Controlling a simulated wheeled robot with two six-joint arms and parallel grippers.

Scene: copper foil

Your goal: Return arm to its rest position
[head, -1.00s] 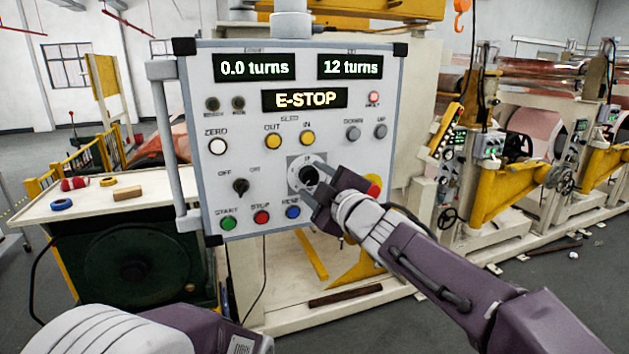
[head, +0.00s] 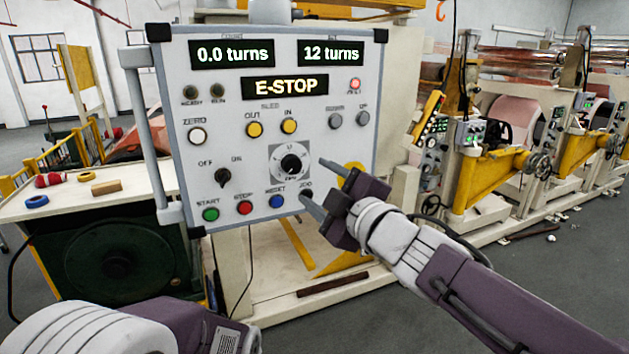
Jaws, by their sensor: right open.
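My right gripper (head: 313,178) is open and empty, its two fingers spread and pointing left in front of the lower right of the grey control panel (head: 240,150). The black dial (head: 291,163) on its round plate is in plain sight, left of the fingertips and not between them. The displays read 0.0 turns, 12 turns and E-STOP (head: 285,87). A yellow part shows behind the right gripper, partly hidden. My left arm (head: 100,325) shows only at the bottom left; its gripper is out of the picture.
Cream and yellow machines (head: 490,180) with copper rolls stand at the right. Open grey floor (head: 540,290) lies at the lower right.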

